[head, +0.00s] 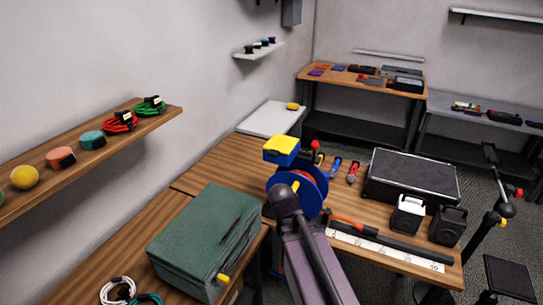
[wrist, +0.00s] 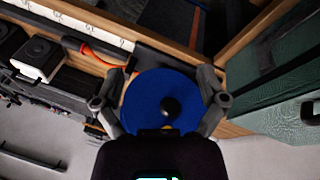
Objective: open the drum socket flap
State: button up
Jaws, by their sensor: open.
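The cable drum has a round blue side (head: 313,188) and stands at the wooden bench, partly behind my arm. A yellow socket box (head: 283,145) with a blue lower edge sits at its upper left; I cannot make out whether its flap is shut. In the wrist view the drum shows as a blue disc (wrist: 150,90) with a black knob (wrist: 170,108) near its middle. My gripper (wrist: 161,76) is open, its fingers on either side of the disc; whether they touch it is unclear. The socket flap cannot be clearly told in the wrist view.
A green case (head: 205,235) stands left of my arm. A black case (head: 420,178), two small boxes (head: 408,213) and an orange-handled tool (head: 350,225) lie to the right. Pliers (head: 334,167) lie behind the drum. A wall shelf (head: 150,115) holds cables at left.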

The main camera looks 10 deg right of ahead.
jog(key=w+r+m+t+h+b, duration=0.2)
jog(key=w+t+h, duration=0.1)
jog(key=w+h, duration=0.15)
jog(key=m+t+h+b, duration=0.3)
jog(key=t, duration=0.7)
send_near(271, 155)
jog(key=v, duration=0.3)
jog(key=shift+w+d, duration=0.15)
jog(key=shift+d, duration=0.05)
jog(key=shift+d, duration=0.1)
jog(key=x, duration=1.3)
jog(key=shift+w+d, duration=0.15)
jog(key=shift+w, duration=0.25)
jog(key=shift+r, duration=0.1)
grip_shut()
